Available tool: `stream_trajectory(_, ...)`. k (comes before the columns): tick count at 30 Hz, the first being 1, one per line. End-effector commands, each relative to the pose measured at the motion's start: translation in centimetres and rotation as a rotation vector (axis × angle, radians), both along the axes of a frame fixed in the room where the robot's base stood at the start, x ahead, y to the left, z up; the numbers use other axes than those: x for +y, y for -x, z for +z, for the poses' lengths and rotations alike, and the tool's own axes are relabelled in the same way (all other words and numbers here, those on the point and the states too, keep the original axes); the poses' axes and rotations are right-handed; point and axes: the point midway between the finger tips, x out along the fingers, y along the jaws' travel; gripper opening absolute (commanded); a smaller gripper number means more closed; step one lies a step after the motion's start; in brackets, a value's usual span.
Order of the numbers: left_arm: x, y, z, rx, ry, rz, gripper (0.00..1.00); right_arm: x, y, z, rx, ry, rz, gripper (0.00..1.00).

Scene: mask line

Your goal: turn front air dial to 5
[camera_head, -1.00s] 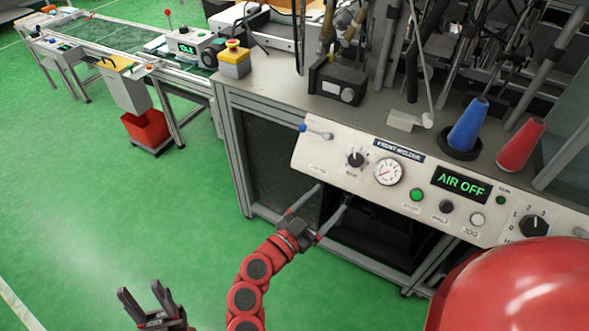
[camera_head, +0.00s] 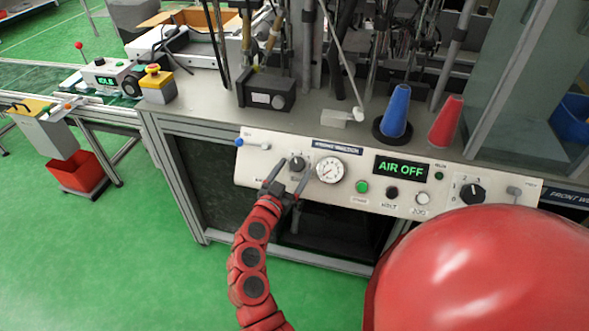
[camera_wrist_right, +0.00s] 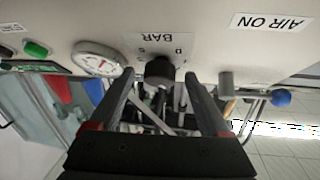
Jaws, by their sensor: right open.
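The front air dial (camera_head: 297,163), a small black knob on the white front panel, has a BAR label seen upside down in the right wrist view (camera_wrist_right: 160,69). My right gripper (camera_head: 288,180) is open just below the dial in the head view. In the wrist view its two fingers (camera_wrist_right: 159,80) reach towards either side of the knob; I cannot tell whether they touch it. The knob's pointer is too small to read. A round white gauge (camera_head: 329,170) sits right of the dial. The display (camera_head: 401,168) reads AIR OFF. My left gripper is out of view.
A blue-tipped lever (camera_head: 255,144) is left of the dial, by an AIR ON label (camera_wrist_right: 270,22). Green, black and white buttons (camera_head: 391,194) and a larger black selector (camera_head: 472,192) are to the right. Blue (camera_head: 395,110) and red (camera_head: 446,121) cones stand on the bench above.

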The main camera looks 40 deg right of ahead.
Motion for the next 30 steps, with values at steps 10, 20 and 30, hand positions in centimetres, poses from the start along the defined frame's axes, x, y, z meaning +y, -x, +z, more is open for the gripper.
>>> stream_trajectory(10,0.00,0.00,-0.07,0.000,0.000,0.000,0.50,-0.96,-0.58,0.03,0.000,0.001,0.001,0.81)
stream_trajectory(20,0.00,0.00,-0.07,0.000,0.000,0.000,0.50,-0.92,-0.57,0.02,0.000,0.001,0.001,0.36)
stream_trajectory(30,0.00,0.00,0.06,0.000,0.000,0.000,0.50,-0.95,-0.54,0.04,0.000,0.000,-0.002,0.00)
